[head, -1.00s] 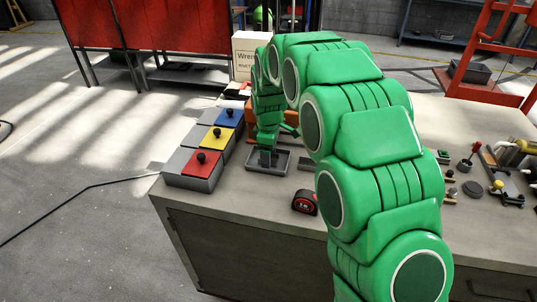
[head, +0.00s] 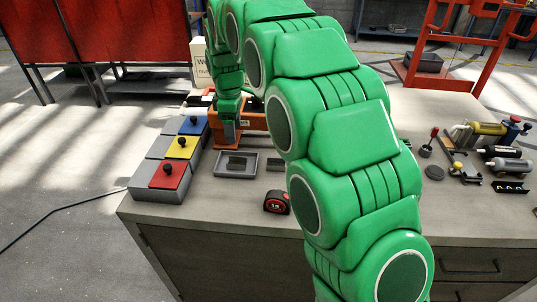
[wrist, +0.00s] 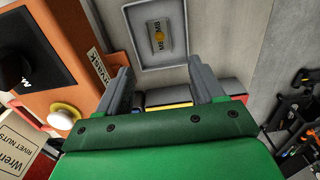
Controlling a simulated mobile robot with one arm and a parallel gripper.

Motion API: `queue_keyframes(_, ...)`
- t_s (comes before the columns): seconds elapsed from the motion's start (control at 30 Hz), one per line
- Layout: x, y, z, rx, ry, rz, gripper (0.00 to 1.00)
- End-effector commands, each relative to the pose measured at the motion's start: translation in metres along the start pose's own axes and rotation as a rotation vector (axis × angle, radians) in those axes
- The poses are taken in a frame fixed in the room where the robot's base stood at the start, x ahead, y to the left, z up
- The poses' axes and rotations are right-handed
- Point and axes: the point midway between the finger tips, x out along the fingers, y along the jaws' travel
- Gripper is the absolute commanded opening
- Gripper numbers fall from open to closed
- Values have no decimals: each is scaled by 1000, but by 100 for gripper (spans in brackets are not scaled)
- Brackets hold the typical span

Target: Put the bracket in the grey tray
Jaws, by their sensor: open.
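The grey tray (head: 222,172) lies on the bench near its left end. A small dark flat piece (head: 238,163) lies inside it; it looks like the bracket, but its shape is too small to be sure. In the wrist view the tray (wrist: 148,62) is at the top, and the piece in it shows as a grey plate (wrist: 169,45) with a yellowish spot. My gripper (head: 229,145) is above and behind the tray, apart from it. Its two grey fingers (wrist: 163,84) are spread, with nothing between them.
Red, yellow and blue lidded bins (head: 170,174) stand left of the tray. An orange machine (head: 252,117) is behind it. A tape measure (head: 277,202) is in front, right. A black piece with holes (head: 510,187) and several tools lie at the far right. The bench front is clear.

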Motion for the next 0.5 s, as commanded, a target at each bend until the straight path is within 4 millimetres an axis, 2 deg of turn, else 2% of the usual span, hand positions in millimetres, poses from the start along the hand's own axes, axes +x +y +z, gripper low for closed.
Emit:
queue_keyframes(0.27, -3, -2, 4, 13, 0, 0, 68)
queue_keyframes(0.37, -8, -7, 18, 54, -2, -2, 68)
queue_keyframes(0.5, -21, -25, 50, 158, -7, -10, 68)
